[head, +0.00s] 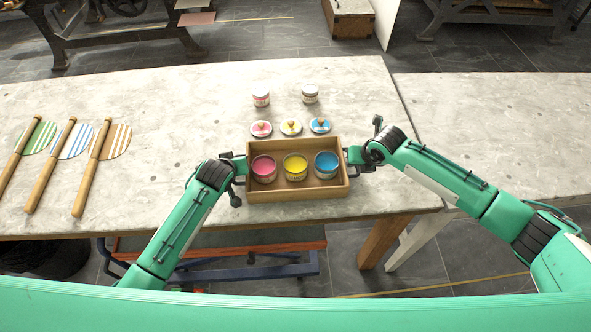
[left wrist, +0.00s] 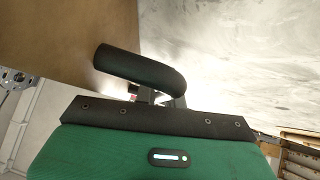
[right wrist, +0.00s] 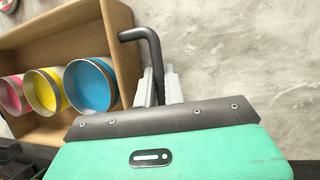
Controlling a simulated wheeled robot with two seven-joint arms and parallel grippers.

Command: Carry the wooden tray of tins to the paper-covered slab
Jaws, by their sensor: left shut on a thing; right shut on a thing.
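The wooden tray (head: 297,195) is at the front edge of the left stone-topped table and holds three open tins. They are pink (head: 264,170), yellow (head: 295,168) and blue (head: 326,166), all upright. The tray looks level; I cannot tell whether it touches the tabletop. My left gripper (head: 243,166) is shut on the tray's left end, my right gripper (head: 351,156) on its right end. The right wrist view shows the tray (right wrist: 120,18) and blue tin (right wrist: 92,87) close beside that gripper. No paper-covered slab is visible.
Three lids (head: 290,127) lie behind the tray, with two closed jars (head: 310,95) beyond. A narrow gap separates the left table (head: 190,110) from the right table (head: 500,120), whose visible top is bare.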

